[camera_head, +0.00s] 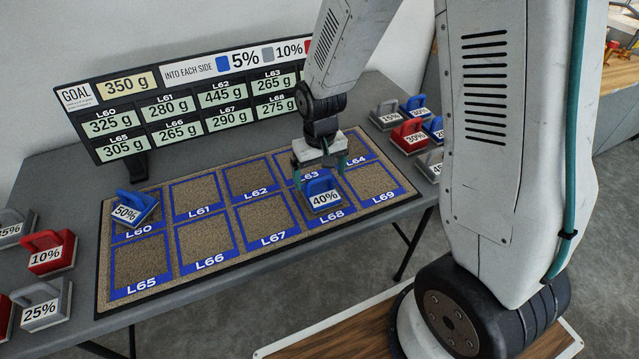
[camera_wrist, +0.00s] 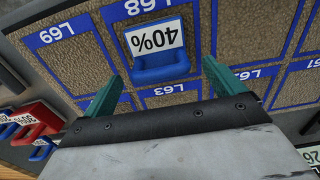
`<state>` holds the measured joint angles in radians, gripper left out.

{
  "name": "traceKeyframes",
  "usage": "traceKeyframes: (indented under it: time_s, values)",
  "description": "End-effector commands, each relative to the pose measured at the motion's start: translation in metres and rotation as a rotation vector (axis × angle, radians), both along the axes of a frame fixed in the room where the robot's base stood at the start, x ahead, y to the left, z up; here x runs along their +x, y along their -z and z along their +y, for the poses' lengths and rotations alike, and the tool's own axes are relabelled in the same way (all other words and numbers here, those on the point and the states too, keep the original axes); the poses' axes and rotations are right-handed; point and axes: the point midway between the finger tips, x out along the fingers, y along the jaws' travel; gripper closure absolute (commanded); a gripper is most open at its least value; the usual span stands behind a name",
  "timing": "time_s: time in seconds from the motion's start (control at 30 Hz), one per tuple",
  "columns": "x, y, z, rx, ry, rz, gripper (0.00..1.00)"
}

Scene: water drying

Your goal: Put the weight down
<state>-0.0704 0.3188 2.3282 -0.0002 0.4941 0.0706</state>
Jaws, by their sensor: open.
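The blue 40% weight (camera_head: 322,196) sits on the L68 square of the mat, with its white label facing the front. In the wrist view the 40% weight (camera_wrist: 160,62) lies between the L68 and L63 labels. My gripper (camera_head: 320,174) is open just above and behind it. In the wrist view my gripper (camera_wrist: 160,70) has its teal fingers spread on either side of the weight, with gaps between fingers and weight. The mat (camera_head: 205,268) has squares labelled L60 to L69. A blue 50% weight (camera_head: 134,208) stands on L60.
A goal board (camera_head: 190,100) stands behind the mat. A red 10% weight (camera_head: 48,251) and a grey 25% weight (camera_head: 42,304) stand at left. A grey 15% weight (camera_head: 387,116) and a red 30% weight (camera_head: 410,136) stand at right among others. Several squares are empty.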

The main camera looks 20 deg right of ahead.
Motion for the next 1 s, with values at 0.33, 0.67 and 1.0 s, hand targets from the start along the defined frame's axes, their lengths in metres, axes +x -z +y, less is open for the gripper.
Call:
traceKeyframes:
  time_s: [0.33, 0.67, 1.0]
  values:
    - [0.001, -0.065, 0.000, 0.000, 0.000, -0.003, 0.06]
    - [-0.006, -0.088, -0.002, 0.000, 0.001, -0.008, 0.06]
    - [-0.092, -0.190, -0.018, 0.001, 0.002, -0.063, 0.06]
